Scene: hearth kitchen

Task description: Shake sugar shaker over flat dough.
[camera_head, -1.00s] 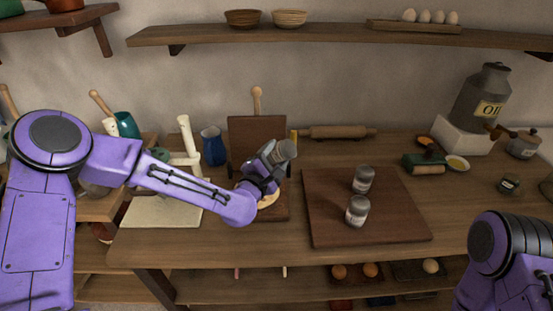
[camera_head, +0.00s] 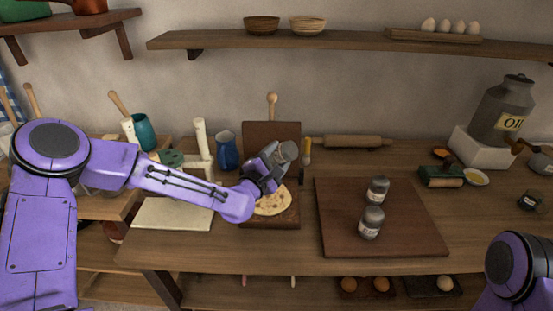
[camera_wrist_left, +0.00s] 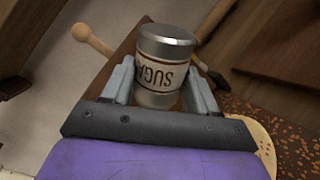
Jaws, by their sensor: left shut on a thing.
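My left gripper (camera_head: 268,172) is shut on the sugar shaker (camera_head: 286,152), a grey metal-topped jar held tilted above the flat dough (camera_head: 272,205). In the left wrist view the shaker (camera_wrist_left: 160,62) sits between both fingers, its SUGAR label upside down. The dough is a pale, roughly round sheet with darker specks, on a small dark wooden board (camera_head: 287,222). The gripper and arm hide part of its far left side. In the wrist view, orange-brown specks (camera_wrist_left: 275,115) show beyond the right finger. Only part of my right arm shows at lower right; its gripper is out of view.
Two grey jars (camera_head: 377,190) (camera_head: 371,223) stand on a larger dark board (camera_head: 420,235) to the right. A rolling pin (camera_head: 352,142) lies behind. A blue jug (camera_head: 227,152) stands left of an upright brown board (camera_head: 262,133). Bare table lies in front of the boards.

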